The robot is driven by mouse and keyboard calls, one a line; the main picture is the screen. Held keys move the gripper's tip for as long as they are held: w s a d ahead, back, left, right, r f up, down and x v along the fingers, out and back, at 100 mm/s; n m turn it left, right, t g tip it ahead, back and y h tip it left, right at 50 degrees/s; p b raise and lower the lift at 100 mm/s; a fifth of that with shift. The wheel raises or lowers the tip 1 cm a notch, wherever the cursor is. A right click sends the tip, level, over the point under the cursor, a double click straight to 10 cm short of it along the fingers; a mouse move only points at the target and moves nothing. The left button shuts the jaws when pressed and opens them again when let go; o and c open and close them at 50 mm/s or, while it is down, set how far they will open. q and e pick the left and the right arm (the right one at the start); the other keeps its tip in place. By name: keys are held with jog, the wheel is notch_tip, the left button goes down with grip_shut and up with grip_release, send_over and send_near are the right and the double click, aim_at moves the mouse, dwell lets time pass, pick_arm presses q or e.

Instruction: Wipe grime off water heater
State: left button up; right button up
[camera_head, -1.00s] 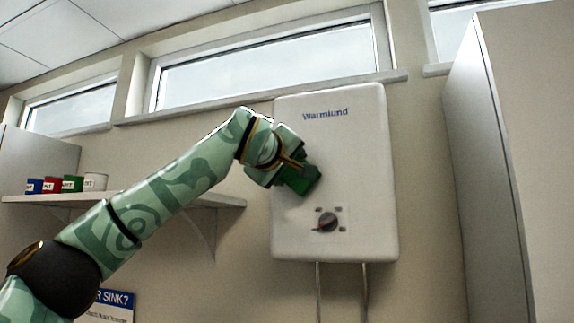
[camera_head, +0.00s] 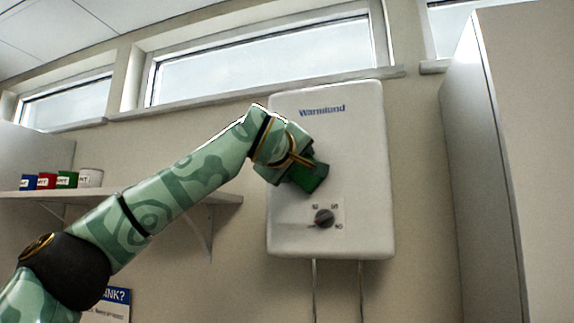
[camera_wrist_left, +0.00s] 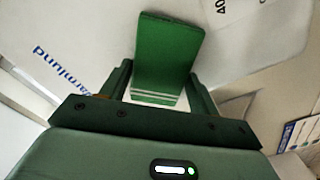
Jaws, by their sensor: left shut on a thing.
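The white water heater (camera_head: 355,190) hangs on the wall, with blue "Warmlund" lettering at its top and a dark knob (camera_head: 324,217) low on its front. My left gripper (camera_head: 301,168) is in front of the heater's left half, above the knob. It is shut on a green pad (camera_head: 312,180) with white stripes near its base. In the left wrist view the pad (camera_wrist_left: 168,50) stands out between the two fingers, over the white front. I cannot tell whether the pad touches the front. No clear grime shows; the area behind the pad is hidden. My right gripper is out of view.
A shelf (camera_head: 222,199) with several coloured cans (camera_head: 67,179) is on the wall at the left. A tall cabinet (camera_head: 480,190) stands to the right, with a gap of bare wall beside the heater. Two pipes (camera_head: 315,290) run down below it. A window (camera_head: 260,75) is above.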

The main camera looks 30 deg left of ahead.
pick_arm(q)
jog(key=shift+s+a+r, duration=0.1)
jog(key=shift+s+a, duration=0.05)
jog(key=shift+a, duration=0.95)
jog(key=b+v, duration=0.3)
jog(key=v, duration=0.2)
jog(key=shift+s+d, duration=0.15)
jog(key=shift+s, duration=0.15)
